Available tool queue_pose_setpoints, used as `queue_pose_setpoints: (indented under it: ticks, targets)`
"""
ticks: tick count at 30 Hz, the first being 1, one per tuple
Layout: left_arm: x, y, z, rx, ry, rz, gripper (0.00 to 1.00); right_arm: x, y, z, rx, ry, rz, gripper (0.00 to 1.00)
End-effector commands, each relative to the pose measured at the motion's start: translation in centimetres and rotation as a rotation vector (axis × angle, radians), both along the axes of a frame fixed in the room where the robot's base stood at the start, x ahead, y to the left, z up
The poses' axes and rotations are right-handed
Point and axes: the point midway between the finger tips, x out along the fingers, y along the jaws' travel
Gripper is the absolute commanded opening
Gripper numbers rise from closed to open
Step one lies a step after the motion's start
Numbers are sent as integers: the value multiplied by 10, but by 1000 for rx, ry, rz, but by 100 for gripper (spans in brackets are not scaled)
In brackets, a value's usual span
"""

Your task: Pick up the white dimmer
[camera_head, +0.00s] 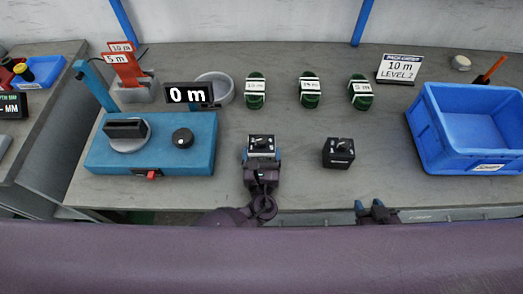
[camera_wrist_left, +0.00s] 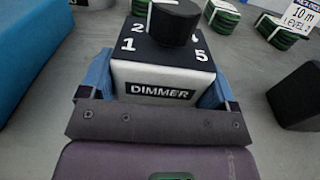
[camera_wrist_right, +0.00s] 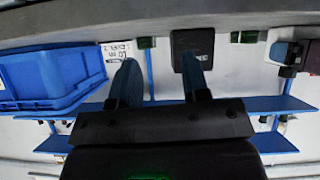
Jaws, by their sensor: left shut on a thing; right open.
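The white dimmer (camera_wrist_left: 162,78) is a white box with a black top, a black knob, printed numbers and a "DIMMER" label. It sits between the blue fingers of my left gripper (camera_wrist_left: 158,90), which is shut on its sides. In the head view the dimmer (camera_head: 262,143) is at the table's middle, with my left gripper (camera_head: 262,158) around it. I cannot tell whether it touches the table. My right gripper (camera_head: 370,206) is open and empty at the table's front edge. In the right wrist view its blue fingers (camera_wrist_right: 158,85) are apart.
A black box with a knob (camera_head: 338,153) stands right of the dimmer. A blue machine (camera_head: 190,160) with a "0 m" display (camera_head: 189,95) stands left. Green coils (camera_head: 255,91) lie behind. A blue crate (camera_head: 431,146) is at the right, near a "10 m LEVEL 2" sign (camera_head: 398,69).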

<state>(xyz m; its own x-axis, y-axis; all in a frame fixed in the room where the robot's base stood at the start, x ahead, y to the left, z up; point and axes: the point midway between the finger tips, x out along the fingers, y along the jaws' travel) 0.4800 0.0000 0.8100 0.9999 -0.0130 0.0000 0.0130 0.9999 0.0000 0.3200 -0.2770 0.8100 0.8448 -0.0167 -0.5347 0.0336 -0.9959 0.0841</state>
Motion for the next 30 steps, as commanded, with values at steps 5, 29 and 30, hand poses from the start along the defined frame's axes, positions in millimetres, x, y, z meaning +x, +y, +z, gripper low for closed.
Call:
queue_pose_setpoints:
  ticks: [5, 29, 30]
  targets:
    - [0, 0, 9, -2, -2, 1, 57, 1, 0, 4, -1, -3, 1, 43]
    - [0, 0, 181, -4, -1, 0, 57, 0, -1, 41, -2, -1, 0, 43]
    - [0, 0, 185, -3, -1, 0, 57, -3, -2, 40, -2, 5, -2, 43]
